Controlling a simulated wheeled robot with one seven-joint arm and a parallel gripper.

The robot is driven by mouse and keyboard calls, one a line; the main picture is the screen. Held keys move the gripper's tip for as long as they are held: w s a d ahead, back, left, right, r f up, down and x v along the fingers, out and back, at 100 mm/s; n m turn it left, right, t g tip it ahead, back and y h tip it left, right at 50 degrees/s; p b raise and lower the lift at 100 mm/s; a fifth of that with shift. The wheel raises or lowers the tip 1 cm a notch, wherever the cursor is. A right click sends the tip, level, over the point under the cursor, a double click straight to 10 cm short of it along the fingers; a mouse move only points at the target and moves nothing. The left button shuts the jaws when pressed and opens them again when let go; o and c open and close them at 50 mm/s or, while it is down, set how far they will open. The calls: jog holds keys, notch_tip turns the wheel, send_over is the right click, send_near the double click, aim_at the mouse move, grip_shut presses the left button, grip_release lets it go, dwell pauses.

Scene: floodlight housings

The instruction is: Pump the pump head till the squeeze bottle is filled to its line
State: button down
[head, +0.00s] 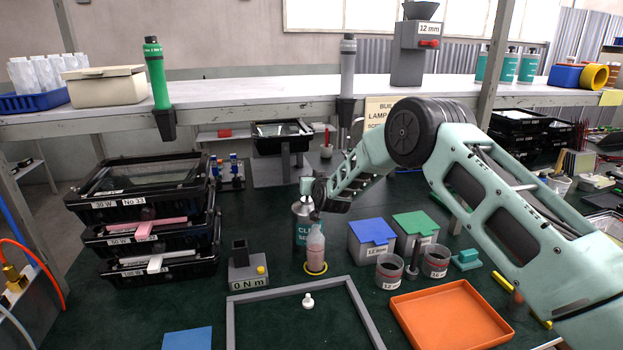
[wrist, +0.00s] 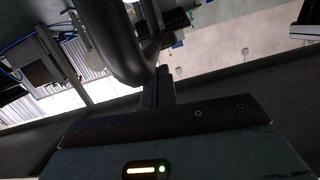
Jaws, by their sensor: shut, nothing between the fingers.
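In the wrist view my closed fingers (wrist: 158,88) are beside a dark curved shape (wrist: 120,42).
A white cap (head: 308,300) lies inside a grey frame (head: 262,292) in front. Blue (head: 372,232) and green (head: 415,224) lidded boxes and cups (head: 389,272) stand to the right. An orange tray (head: 450,314) is front right.

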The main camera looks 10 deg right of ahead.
jog(key=shift+f, duration=0.55)
jog(key=shift+f, duration=0.1)
notch_tip(320, 180, down, 2)
jog(key=b, duration=0.3)
jog(key=shift+f, duration=0.2)
jog(key=shift+s+f, duration=0.1)
notch_tip(320, 180, up, 5)
jog(key=s+r+b, duration=0.1)
jog(key=s+b, duration=0.1)
jog(key=s, duration=0.7)
jog(key=shift+s+d+r+b, duration=0.25)
jog(key=shift+s+r+b, duration=0.05)
jog(key=shift+s, duration=0.1)
dwell(0.5)
